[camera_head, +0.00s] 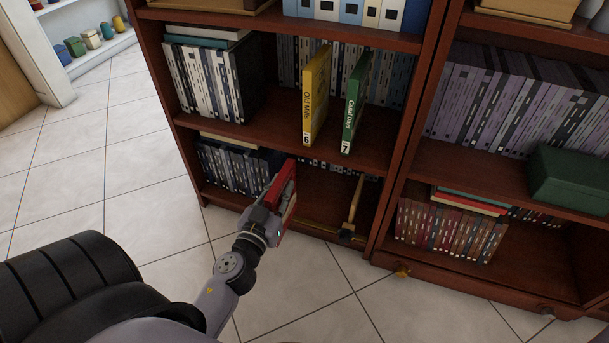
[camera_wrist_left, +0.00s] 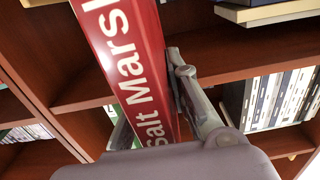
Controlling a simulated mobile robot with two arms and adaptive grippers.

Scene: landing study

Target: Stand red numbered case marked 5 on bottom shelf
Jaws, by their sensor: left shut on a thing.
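My left gripper (camera_head: 274,208) is shut on a red case (camera_head: 285,182) at the front of the left bookcase's bottom shelf (camera_head: 318,208). In the left wrist view the red case (camera_wrist_left: 122,45) shows white lettering, "Salt Marsh", cut off at the top, and a finger (camera_wrist_left: 192,100) lies along its right side. No number on it can be read. The case stands roughly upright, slightly tilted, just right of a row of dark blue books (camera_head: 235,168). I cannot tell whether it touches the shelf. My right gripper is not in view.
A gold upright piece (camera_head: 354,203) stands at the bottom shelf's right, with bare shelf between it and the red case. Above stand a yellow case marked 6 (camera_head: 315,95) and a green case marked 7 (camera_head: 354,102). Another bookcase adjoins at right, with a green box (camera_head: 570,180).

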